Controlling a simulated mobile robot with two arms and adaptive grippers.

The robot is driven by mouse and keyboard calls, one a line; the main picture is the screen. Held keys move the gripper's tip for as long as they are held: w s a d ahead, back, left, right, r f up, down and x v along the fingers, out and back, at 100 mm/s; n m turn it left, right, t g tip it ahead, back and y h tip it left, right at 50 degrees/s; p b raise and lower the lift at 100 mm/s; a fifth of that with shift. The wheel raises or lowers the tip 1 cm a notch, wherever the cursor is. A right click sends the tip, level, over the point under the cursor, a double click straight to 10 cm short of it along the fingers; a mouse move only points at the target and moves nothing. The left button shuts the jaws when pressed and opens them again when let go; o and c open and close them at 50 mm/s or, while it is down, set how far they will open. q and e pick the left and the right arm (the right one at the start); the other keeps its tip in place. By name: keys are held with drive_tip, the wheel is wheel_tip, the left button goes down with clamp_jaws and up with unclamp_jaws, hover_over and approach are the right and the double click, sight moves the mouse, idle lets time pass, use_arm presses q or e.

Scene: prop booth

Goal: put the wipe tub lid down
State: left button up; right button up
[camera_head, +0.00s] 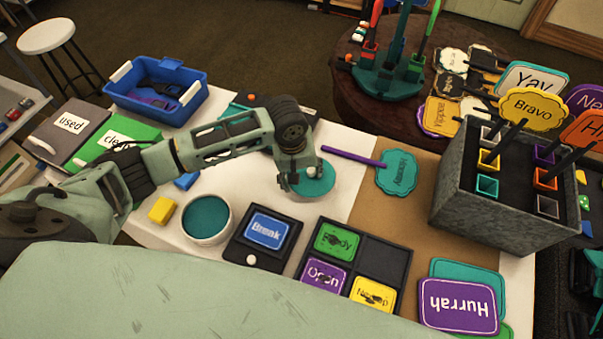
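The wipe tub lid (316,187) is a round teal disc with a pale knob, at the middle of the table. My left gripper (311,174) is over it, with its fingers closed at the knob. I cannot tell whether the lid touches the white table surface or is just above it. The wipe tub (187,232) is a round white tub, open on top with teal inside, to the left of and nearer than the lid. My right gripper is not in view.
A black holder with a blue "Break" sign (269,230) and a black tray (381,254) of signs lie in front of the lid. A purple-handled teal sign (397,173) lies to its right. A grey sign box (487,212) stands farther right. White table is bare around the lid.

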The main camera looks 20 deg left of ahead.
use_arm(q)
drive_tip(key=shift+f, duration=0.6)
drive_tip(key=shift+f, duration=0.3)
drive_tip(key=shift+f, duration=0.35)
drive_tip(key=o, duration=1.1)
drive_tip(key=shift+o, duration=0.2)
drive_tip(key=shift+r, duration=0.3)
wheel_tip(320, 180, up, 13)
drive_tip(key=s, duration=0.1)
drive_tip(key=shift+s+a+f, duration=0.2)
drive_tip(key=shift+s+a, duration=0.15)
drive_tip(key=shift+a, duration=0.05)
